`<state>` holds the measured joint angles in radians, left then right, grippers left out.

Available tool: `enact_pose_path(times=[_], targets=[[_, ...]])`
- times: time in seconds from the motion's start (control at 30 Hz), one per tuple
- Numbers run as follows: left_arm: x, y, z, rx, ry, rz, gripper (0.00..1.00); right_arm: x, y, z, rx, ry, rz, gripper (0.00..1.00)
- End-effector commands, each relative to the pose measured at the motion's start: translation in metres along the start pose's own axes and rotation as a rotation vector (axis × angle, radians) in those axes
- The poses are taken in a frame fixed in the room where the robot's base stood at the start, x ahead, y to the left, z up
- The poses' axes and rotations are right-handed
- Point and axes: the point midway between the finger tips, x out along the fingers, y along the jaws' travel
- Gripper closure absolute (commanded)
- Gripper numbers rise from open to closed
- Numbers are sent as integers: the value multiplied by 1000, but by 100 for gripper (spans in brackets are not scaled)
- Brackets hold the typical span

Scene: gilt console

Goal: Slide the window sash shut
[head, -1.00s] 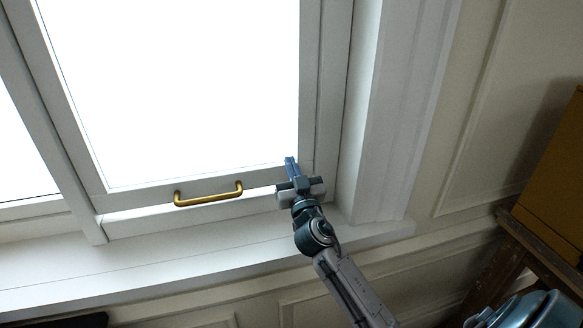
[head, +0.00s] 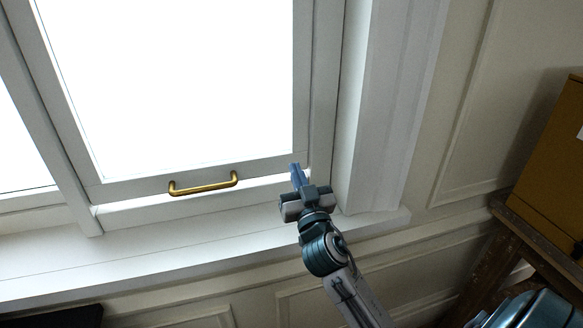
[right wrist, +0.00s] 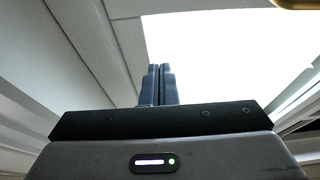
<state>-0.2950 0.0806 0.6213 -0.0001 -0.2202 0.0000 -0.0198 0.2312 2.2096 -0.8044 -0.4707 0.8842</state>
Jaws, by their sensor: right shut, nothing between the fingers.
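The white window sash (head: 235,162) fills the upper left of the head view, with a bright pane. A narrow bright gap shows between its bottom rail and the white frame sill (head: 150,213). A brass bar handle (head: 203,187) is fixed on the bottom rail; a bit of it shows at the top right of the right wrist view (right wrist: 298,4). My right gripper (head: 297,172) is shut and empty, near the sash's lower right corner, right of the handle and apart from it. Its closed fingers also show in the right wrist view (right wrist: 158,84). My left gripper is not in view.
A white window ledge (head: 130,262) runs below the frame. Panelled wall (head: 455,140) lies to the right. A yellow box (head: 550,150) stands on a wooden piece of furniture (head: 525,235) at the far right. A dark object (head: 55,317) shows at the bottom left.

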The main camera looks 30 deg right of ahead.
Motion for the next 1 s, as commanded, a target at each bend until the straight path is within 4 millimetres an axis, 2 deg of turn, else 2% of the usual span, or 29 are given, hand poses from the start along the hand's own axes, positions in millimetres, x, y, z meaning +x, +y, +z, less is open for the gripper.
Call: enact_pose_path(times=[0.13, 0.27, 0.5, 0.6, 0.7, 0.87, 1.0], targets=[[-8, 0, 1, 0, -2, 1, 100, -4, -2, -9, 54, -36, 34, 100], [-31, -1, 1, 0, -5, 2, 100, -2, -13, -23, 201, -159, 105, 100], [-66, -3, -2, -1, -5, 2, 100, -12, -65, -41, 474, -449, 111, 100], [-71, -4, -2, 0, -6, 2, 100, -17, -82, -46, 531, -519, 83, 100], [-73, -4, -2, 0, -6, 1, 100, -18, -91, -47, 554, -552, 66, 100], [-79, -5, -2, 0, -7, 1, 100, -6, -93, -40, 552, -557, 62, 100], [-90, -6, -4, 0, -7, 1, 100, 17, -95, -28, 550, -557, 63, 100]])
